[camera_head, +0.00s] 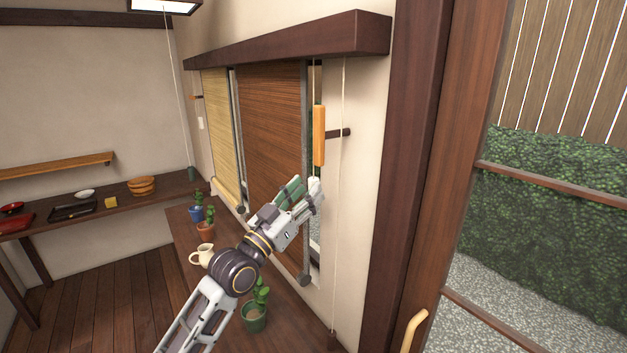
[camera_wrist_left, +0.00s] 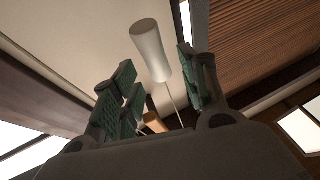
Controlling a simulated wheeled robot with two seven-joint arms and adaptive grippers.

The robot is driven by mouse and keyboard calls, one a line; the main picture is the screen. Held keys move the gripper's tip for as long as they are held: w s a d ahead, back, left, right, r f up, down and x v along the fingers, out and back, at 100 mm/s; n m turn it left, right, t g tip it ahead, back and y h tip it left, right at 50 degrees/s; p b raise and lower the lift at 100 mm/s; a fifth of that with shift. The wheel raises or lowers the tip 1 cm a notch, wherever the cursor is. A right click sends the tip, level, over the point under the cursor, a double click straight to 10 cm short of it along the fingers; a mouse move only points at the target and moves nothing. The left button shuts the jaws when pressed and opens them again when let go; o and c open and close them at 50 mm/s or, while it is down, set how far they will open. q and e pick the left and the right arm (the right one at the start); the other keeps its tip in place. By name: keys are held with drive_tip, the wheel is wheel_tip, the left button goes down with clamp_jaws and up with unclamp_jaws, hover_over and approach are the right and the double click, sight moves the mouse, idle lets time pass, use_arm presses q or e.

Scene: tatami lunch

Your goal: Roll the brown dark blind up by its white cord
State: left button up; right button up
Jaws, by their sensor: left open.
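The brown dark blind (camera_head: 265,125) hangs low over the window, and its slats also show in the wrist view (camera_wrist_left: 262,45). My left gripper (camera_head: 306,190) is open at the blind's right edge, below an orange wooden piece (camera_head: 319,135). In the wrist view, a white cylindrical cord pull (camera_wrist_left: 150,48) is between the spread green-padded fingers of the gripper (camera_wrist_left: 155,95), with a thin white cord (camera_wrist_left: 174,102) running from it. I see no clear contact between pads and pull. In the head view the pull is mostly hidden by the fingers. My right gripper is not in view.
Another white cord (camera_head: 342,100) hangs to the right by a dark peg (camera_head: 340,132). A lighter blind (camera_head: 222,120) is to the left. Potted plants (camera_head: 255,312) and a cream jug (camera_head: 203,255) stand on the shelf below. A door frame (camera_head: 405,150) is at right.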

sight(310, 187)
use_arm(q)
drive_tip(key=shift+p+x, duration=0.4)
drive_tip(key=shift+x, duration=1.4)
clamp_jaws()
